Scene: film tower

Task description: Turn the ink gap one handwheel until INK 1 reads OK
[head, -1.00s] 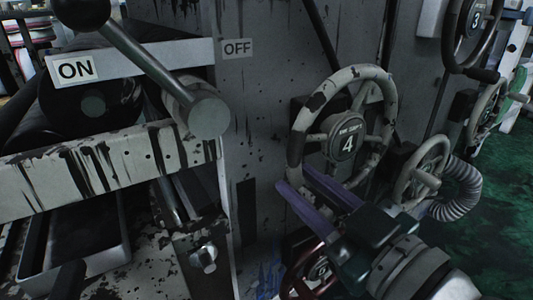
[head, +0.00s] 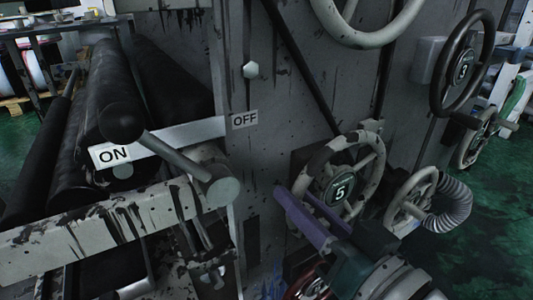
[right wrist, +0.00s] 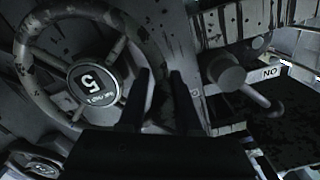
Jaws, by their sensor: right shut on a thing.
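A pale, chipped handwheel (head: 368,150) with the number 5 on its dark hub stands on the grey tower wall in the head view. The small print on that hub is too small to read. The same wheel fills the left of the right wrist view (right wrist: 30,45). My right gripper (head: 292,188) is at the wheel's lower left, its purple fingers shut on the rim. In the right wrist view its fingers (right wrist: 160,72) show dark at the rim. No INK 1 readout is in view. My left gripper is not in view.
A lever (head: 178,160) with ON and OFF labels and black rollers (head: 165,75) are at the left. Another pale wheel (head: 368,38) is above, a dark wheel (head: 435,75) at upper right, a small wheel (head: 393,195) and coiled hose (head: 450,208) close right, a red wheel below.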

